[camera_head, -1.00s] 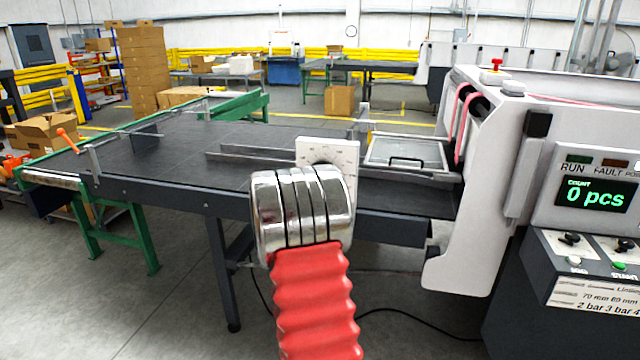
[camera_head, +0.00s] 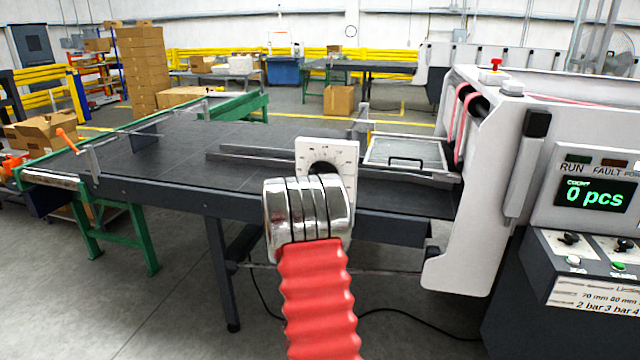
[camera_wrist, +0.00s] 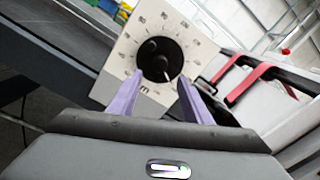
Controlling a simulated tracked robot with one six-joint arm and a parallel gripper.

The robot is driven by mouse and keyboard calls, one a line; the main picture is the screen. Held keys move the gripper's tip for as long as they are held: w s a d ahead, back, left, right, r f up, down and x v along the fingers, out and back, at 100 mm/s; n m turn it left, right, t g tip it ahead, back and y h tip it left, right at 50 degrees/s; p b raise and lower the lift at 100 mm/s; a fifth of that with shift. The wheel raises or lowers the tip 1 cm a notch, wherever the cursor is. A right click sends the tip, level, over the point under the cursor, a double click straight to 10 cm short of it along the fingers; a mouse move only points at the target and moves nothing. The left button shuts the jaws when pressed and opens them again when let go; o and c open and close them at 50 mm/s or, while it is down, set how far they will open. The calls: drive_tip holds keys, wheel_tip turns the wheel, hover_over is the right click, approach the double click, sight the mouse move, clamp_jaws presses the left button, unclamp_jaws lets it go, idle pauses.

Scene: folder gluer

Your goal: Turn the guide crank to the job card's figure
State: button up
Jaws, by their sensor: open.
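The guide crank is a black round knob (camera_wrist: 158,60) on a white dial plate (camera_wrist: 118,62) with numbers around it, seen in the wrist view. A light pointer mark shows on the knob's lower right. The plate also shows in the head view (camera_head: 340,160), on the near side of the dark table, with the knob mostly hidden behind my arm. My gripper (camera_wrist: 156,88) is open, its two purple fingers on either side of the knob's lower part; I cannot tell whether they touch it. The job card (camera_head: 598,296) seems to be the white label at the lower right, partly cut off.
The dark feed table (camera_head: 180,165) extends left of the dial. A white machine (camera_head: 480,190) with red belts stands to the right, its display (camera_head: 597,194) reading 0 pcs. A framed clear cover (camera_head: 408,152) lies behind the dial.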

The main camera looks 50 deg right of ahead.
drive_tip(key=x, duration=0.9)
drive_tip(key=shift+c, duration=0.3)
drive_tip(key=c, duration=0.9)
drive_tip(key=shift+w+a, duration=0.15)
drive_tip(key=shift+a, duration=0.15)
drive_tip(key=shift+c, duration=0.5)
drive_tip(key=shift+d, duration=0.25)
drive_tip(key=shift+n, duration=0.5)
